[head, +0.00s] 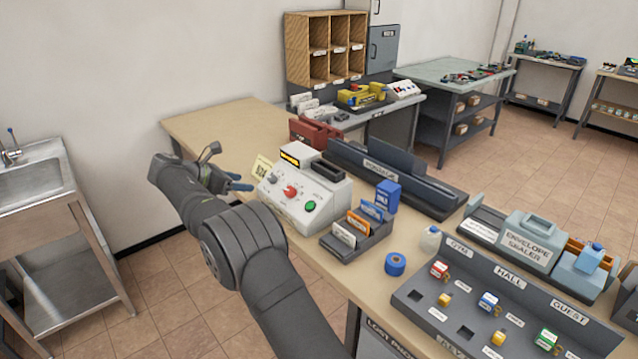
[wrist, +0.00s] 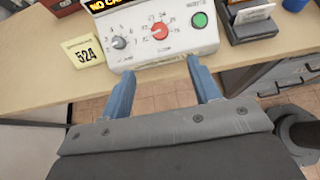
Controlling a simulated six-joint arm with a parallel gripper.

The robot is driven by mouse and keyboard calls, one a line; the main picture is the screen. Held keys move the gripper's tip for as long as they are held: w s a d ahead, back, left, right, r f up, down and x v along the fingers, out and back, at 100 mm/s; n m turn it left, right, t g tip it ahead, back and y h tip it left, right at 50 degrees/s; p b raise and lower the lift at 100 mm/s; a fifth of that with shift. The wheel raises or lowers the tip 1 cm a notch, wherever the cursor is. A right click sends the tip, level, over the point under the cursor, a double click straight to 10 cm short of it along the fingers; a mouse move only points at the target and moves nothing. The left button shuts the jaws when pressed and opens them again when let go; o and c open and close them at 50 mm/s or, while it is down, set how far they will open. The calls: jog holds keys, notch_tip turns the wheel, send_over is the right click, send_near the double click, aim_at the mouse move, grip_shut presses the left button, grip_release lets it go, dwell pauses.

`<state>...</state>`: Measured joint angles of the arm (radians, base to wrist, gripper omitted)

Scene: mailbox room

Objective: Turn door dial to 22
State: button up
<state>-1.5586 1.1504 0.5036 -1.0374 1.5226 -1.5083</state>
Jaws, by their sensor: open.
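A white control box (head: 318,213) stands on the long table, with a red dial (head: 291,191) in the middle of its panel. In the wrist view the red dial (wrist: 160,31) has small numbers around it. A grey dial (wrist: 119,43) sits to its left and a green button (wrist: 200,19) to its right. The dial labels and the exact pointer setting are too small to read surely. My gripper (wrist: 160,66) is open and empty, its blue fingers in front of the panel's near edge, apart from both dials. It also shows in the head view (head: 238,183), left of the box.
A yellow card reading 524 (wrist: 82,52) stands left of the box. A card holder (head: 352,239), a blue box (head: 387,196) and a blue tape roll (head: 395,264) are to its right. A dark tray (head: 385,179) lies behind. The table's left end is clear.

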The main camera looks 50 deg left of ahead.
jog(key=d+f+n+t, duration=0.1)
jog(key=d+f+t, duration=0.2)
jog(key=f, duration=0.2)
jog(key=n+t+y, duration=0.2)
jog(key=n+y, duration=0.3)
jog(key=y, duration=0.1)
send_near(288, 192)
jog(key=x, duration=0.8)
jog(key=shift+w+a, duration=0.15)
jog(key=shift+w, duration=0.05)
jog(key=c, duration=1)
